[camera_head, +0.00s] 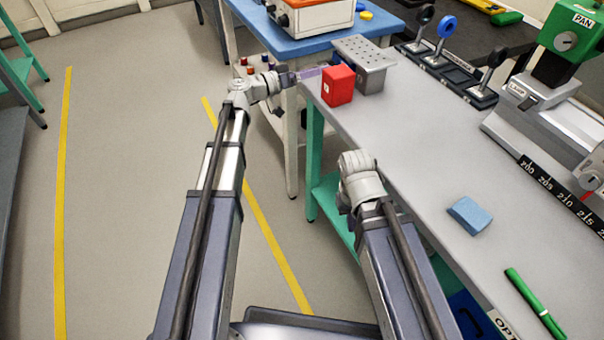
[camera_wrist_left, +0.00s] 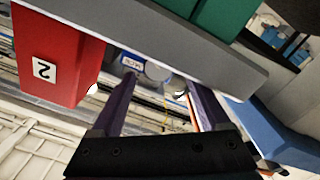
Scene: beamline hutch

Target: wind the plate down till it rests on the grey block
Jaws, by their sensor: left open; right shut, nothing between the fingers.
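A grey block (camera_head: 372,77) stands at the far left end of the grey bench, its top a perforated plate (camera_head: 362,52); I cannot tell whether that top is a separate part. No winding handle can be made out. A red block (camera_head: 338,86) stands in front of it, at the bench edge; in the left wrist view it (camera_wrist_left: 58,58) bears a "2". My left gripper (camera_head: 312,72) is open, its purple fingers just left of the red block; they also show in the left wrist view (camera_wrist_left: 161,82), empty. My right gripper (camera_head: 356,162) is over the bench's left edge, fingers hidden.
The grey bench (camera_head: 430,130) holds a light blue block (camera_head: 469,214), a green pen (camera_head: 534,303) and a scaled rail machine (camera_head: 560,125) at right. A blue table (camera_head: 300,43) lies beyond. The bench middle is clear.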

